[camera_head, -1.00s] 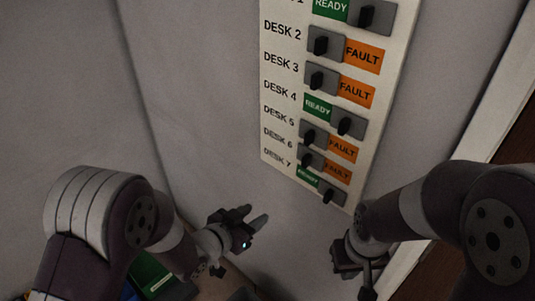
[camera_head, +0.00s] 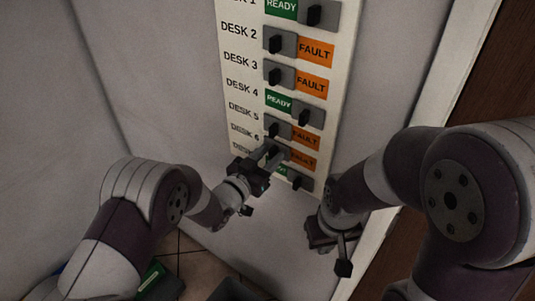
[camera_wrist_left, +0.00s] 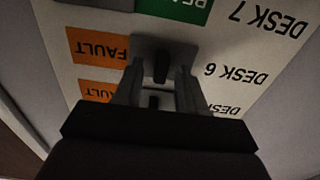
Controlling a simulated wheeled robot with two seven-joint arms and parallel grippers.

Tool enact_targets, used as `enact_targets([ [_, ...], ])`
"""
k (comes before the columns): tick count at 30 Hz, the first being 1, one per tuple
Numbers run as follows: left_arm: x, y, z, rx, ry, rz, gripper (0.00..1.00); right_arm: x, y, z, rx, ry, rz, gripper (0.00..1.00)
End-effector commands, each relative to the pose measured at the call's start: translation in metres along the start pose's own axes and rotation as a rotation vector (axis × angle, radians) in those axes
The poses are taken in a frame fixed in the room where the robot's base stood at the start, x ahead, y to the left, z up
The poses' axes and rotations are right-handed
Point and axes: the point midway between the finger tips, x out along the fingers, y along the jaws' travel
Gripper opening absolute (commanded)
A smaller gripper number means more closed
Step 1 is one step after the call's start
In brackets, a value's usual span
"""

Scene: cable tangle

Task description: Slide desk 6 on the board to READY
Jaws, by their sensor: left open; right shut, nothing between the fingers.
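The board (camera_head: 232,75) hangs on the wall with a column of desk sliders. The desk 6 row shows an orange FAULT label (camera_head: 303,159), also seen upside down in the left wrist view (camera_wrist_left: 97,46). Its dark slider knob (camera_wrist_left: 160,68) stands on a grey plate (camera_wrist_left: 181,54), on the side toward the desk name. My left gripper (camera_head: 275,151) is open at this row; in the wrist view its fingers lie either side of the knob's line. Whether they touch it I cannot tell. My right gripper (camera_head: 330,243) is shut and empty, low beside the board.
The desk 5 slider knob (camera_head: 272,130) sits just above my left fingers. The desk 7 slider knob (camera_head: 296,183) is just below, with a partly hidden green READY label. A white door frame (camera_head: 420,100) stands to the right. The wall left of the board is clear.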

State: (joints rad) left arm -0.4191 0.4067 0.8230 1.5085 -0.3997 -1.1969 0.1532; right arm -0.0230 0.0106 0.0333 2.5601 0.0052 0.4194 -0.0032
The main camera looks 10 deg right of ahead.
Motion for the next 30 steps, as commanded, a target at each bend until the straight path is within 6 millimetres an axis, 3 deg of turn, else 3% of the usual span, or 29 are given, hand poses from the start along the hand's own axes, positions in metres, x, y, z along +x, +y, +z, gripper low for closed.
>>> enact_targets([
  [6, 0.000, 0.000, 0.000, 0.000, 0.000, 0.000, 0.40, 0.000, 0.000, 0.000, 0.000, 0.000, 0.000, 0.00],
  [10, 0.000, 0.000, 0.000, 0.000, -0.001, 0.000, 0.00, 0.000, 0.000, 0.000, 0.000, 0.000, 0.000, 0.00],
  [17, 0.000, 0.004, 0.001, 0.000, 0.001, 0.000, 0.00, 0.003, 0.000, 0.000, 0.000, 0.000, 0.000, 0.00],
  [24, 0.001, 0.056, 0.003, 0.000, 0.001, 0.004, 0.00, 0.019, 0.000, 0.002, 0.000, 0.000, 0.000, 0.00],
  [30, 0.000, 0.080, 0.001, 0.000, 0.001, 0.001, 0.00, 0.024, 0.000, 0.003, 0.000, 0.000, 0.000, 0.00],
])
